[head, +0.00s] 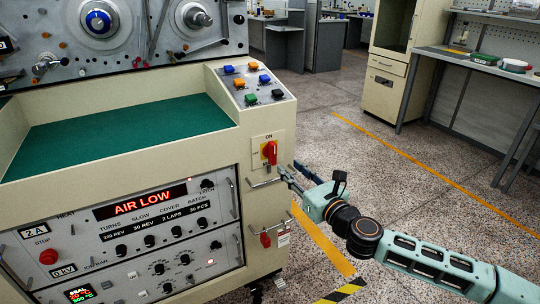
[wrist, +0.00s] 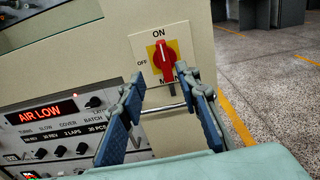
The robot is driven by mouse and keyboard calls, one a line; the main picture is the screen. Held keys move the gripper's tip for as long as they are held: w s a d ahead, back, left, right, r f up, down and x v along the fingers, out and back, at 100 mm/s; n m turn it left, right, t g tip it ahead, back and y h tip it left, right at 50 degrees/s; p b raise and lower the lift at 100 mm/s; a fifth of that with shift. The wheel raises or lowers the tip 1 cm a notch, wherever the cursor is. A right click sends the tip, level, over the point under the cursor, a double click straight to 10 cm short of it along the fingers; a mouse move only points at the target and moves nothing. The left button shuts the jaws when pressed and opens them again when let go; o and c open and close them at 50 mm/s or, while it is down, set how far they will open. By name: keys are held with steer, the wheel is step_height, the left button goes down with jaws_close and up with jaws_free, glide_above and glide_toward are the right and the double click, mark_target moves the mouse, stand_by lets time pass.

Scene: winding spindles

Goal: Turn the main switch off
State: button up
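The main switch (head: 270,152) is a red rotary handle on a yellow plate with a white surround, on the cream machine's right front face. In the wrist view the red handle (wrist: 165,55) stands upright, pointing at "ON"; "OFF" is at its left. My gripper (head: 287,172) is just right of and below the switch in the head view. In the wrist view my gripper (wrist: 160,90) has its two blue fingers apart, with the switch beyond and between their tips. Nothing is held, and contact with the handle does not show.
A metal bar handle (wrist: 163,108) is below the switch, close to the fingers. A red lever (head: 265,239) sits lower on the machine. A panel reading "AIR LOW" (head: 140,205) is at left. Colored buttons (head: 252,82) are above. The floor to the right is open.

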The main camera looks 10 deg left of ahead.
mark_target(274, 150)
steer(key=x, duration=0.5)
steer(key=b+x, duration=0.1)
steer(key=x, duration=0.4)
steer(key=shift+w+r+b, duration=0.15)
steer(key=shift+w+b, duration=0.15)
steer(key=shift+w, duration=0.2)
jaws_close()
